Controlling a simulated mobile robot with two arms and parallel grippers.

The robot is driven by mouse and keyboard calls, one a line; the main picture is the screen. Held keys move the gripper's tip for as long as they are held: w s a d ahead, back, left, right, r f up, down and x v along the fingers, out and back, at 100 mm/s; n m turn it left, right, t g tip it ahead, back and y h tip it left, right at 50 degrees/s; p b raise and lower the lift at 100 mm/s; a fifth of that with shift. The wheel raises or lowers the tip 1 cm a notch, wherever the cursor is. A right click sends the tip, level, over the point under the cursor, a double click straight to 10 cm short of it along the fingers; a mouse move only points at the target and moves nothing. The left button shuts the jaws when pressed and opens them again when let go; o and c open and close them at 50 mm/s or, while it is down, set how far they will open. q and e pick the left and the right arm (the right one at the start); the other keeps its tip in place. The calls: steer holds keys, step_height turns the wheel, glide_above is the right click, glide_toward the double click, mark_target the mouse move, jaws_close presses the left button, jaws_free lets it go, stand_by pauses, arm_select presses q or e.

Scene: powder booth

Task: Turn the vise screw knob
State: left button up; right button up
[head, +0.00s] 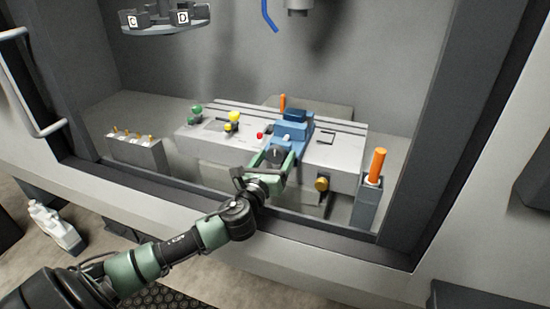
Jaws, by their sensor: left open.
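The blue vise (291,128) sits on the grey slotted machine table. My left gripper (277,157) reaches in from the front and is open. Its green fingers are at the near end of the vise, around or just in front of a dark round part that looks like the screw knob (275,154). The fingers partly hide the knob, and I cannot tell whether they touch it. My right gripper is not in view.
The grey table (344,154) carries green and yellow knobs (233,118) and a small red knob (260,135). An orange-handled tool stands in a grey holder (367,203) at right. A rack (135,153) stands at left. The enclosure's front sill (330,233) runs beneath my arm.

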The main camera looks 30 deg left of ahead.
arm_select(q)
steer(key=c, duration=1.4)
steer(key=shift+n, duration=0.3)
steer(key=n, duration=0.4)
steer(key=n+p, duration=0.1)
steer(key=n, duration=0.4)
steer(key=shift+d+n, duration=0.1)
steer(key=shift+n, duration=0.3)
steer(key=n, duration=0.4)
steer(key=shift+r+n, duration=0.15)
steer(key=shift+n, duration=0.15)
steer(key=n+p, duration=0.1)
steer(key=n, duration=0.2)
steer(key=shift+n, duration=0.3)
steer(key=n+p, duration=0.1)
steer(key=n, duration=0.3)
steer(key=shift+r+p, duration=0.1)
steer(key=shift+p, duration=0.25)
steer(key=shift+n+p, duration=0.45)
steer(key=shift+n, duration=0.95)
